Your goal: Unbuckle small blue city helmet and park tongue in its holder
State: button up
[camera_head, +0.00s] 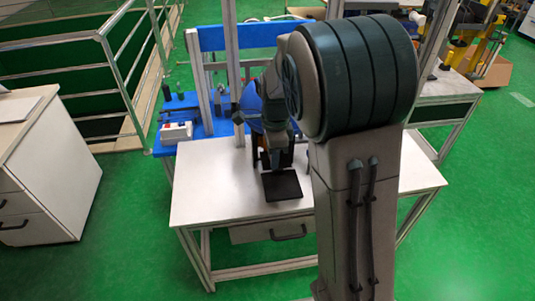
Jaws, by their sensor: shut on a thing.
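The small blue city helmet (251,103) shows as a blue rounded shape above the middle of the white table, largely covered by my arm. My gripper (279,143) is at the end of my arm, just in front of and below the helmet. It is small and dark here, and its fingertips are hard to make out. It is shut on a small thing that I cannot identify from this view. The buckle, its tongue and the tongue's holder cannot be made out.
A black square plate (282,186) lies on the white table (208,190) below my gripper. A blue bench (190,105) behind holds a white box with a red button (176,132). Metal posts (233,60) rise behind the table. The table's left part is clear.

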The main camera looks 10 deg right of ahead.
jog(key=shift+w+d+r+p, duration=0.55)
jog(key=shift+w+d+p, duration=0.5)
jog(key=shift+d, duration=4.1)
jog(key=shift+w+d+r+p, duration=0.6)
jog(key=shift+w+d, duration=0.7)
jog(key=shift+d, duration=3.85)
jog(key=w+d+r+p, duration=0.2)
jog(key=w+r+p, duration=0.6)
jog(key=p, duration=0.3)
jog(key=shift+w+r, duration=0.35)
jog(key=shift+w, duration=0.1)
jog(key=shift+w+a+p, duration=0.1)
jog(key=shift+a+p, duration=0.05)
jog(key=shift+p, duration=0.15)
jog(key=w+a+p, duration=0.1)
jog(key=a, duration=0.1)
jog(key=w+a+p, duration=0.1)
jog(key=w+a, duration=0.1)
jog(key=shift+w+a, duration=0.15)
jog(key=shift+a, duration=0.25)
jog(key=shift+f, duration=0.25)
jog(key=shift+f+b, duration=0.55)
jog(key=shift+f, duration=0.1)
